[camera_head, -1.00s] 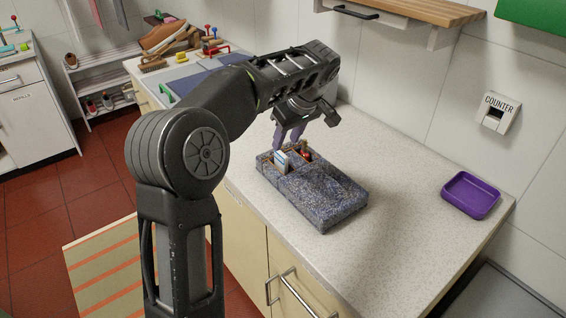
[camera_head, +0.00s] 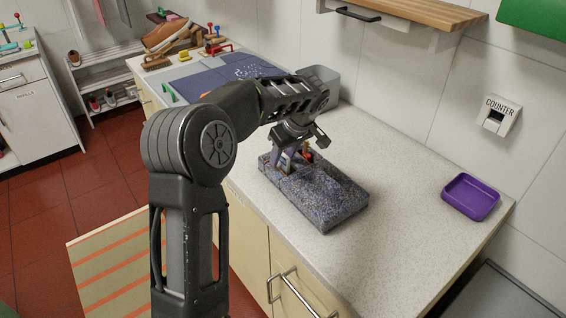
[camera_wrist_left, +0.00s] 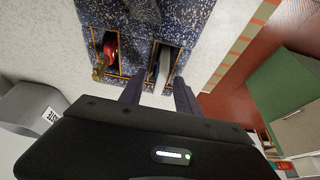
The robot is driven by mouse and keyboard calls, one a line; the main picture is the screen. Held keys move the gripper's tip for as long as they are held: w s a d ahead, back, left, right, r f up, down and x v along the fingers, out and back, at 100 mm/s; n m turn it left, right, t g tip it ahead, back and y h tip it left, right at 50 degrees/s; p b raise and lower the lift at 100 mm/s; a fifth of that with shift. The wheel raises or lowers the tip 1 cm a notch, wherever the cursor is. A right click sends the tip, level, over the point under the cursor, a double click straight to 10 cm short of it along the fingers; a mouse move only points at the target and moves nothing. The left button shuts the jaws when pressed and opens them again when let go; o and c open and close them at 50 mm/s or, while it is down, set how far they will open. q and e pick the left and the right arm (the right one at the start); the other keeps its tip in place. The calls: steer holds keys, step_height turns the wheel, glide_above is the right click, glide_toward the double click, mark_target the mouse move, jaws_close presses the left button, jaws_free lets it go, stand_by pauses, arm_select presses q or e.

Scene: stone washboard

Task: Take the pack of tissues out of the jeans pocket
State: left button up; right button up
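The folded jeans (camera_head: 325,200) lie on the counter as a thick, speckled blue block with two orange-edged pockets at the far end. The pack of tissues (camera_wrist_left: 166,62) shows as a pale, narrow edge in the right-hand pocket of the wrist view; most of it is hidden. A red thing with a brass-coloured end (camera_wrist_left: 110,48) sits in the other pocket. My left gripper (camera_head: 286,161) points down over the pockets. In the wrist view its fingers (camera_wrist_left: 158,90) are apart, near the tissue pocket's mouth; I see no grip on the pack. My right gripper is not in view.
A purple tray (camera_head: 470,197) stands at the counter's right end, with clear counter (camera_head: 400,165) between it and the jeans. A dark blue cloth (camera_head: 225,72) lies behind my left arm. A wooden shelf (camera_head: 410,10) hangs on the wall above.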

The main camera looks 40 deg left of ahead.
arm_select(q)
steer(key=shift+w+a+f, duration=0.1)
steer(key=shift+f, duration=0.25)
stand_by(0.3)
jaws_close()
stand_by(0.5)
